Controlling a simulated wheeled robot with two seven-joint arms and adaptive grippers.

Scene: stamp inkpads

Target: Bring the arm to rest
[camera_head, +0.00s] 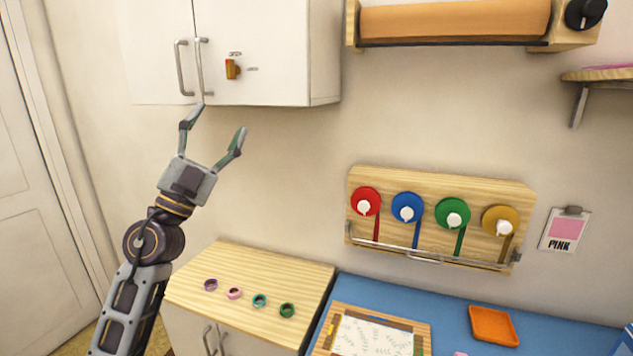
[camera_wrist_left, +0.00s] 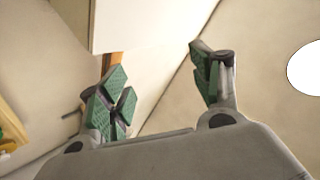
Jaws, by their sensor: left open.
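My left gripper (camera_head: 219,125) is raised in front of the wall, just below the white cabinet, with its fingers pointing up. Its two fingers are spread wide with nothing between them. The left wrist view shows the same gripper (camera_wrist_left: 165,85) with its green finger pads apart and empty. The white cabinet (camera_head: 272,50) hangs on the wall behind and above the fingertips; one fingertip overlaps its lower edge in the head view, and I cannot tell the gap. My right gripper is not in view.
A wooden counter (camera_head: 265,262) holds several small coloured rings. A blue work surface (camera_head: 360,290) carries a framed patterned sheet (camera_head: 375,338) and an orange tray (camera_head: 493,325). A wooden board (camera_head: 430,185) with red, blue, green and yellow discs is on the wall, beside a pink card (camera_head: 566,229).

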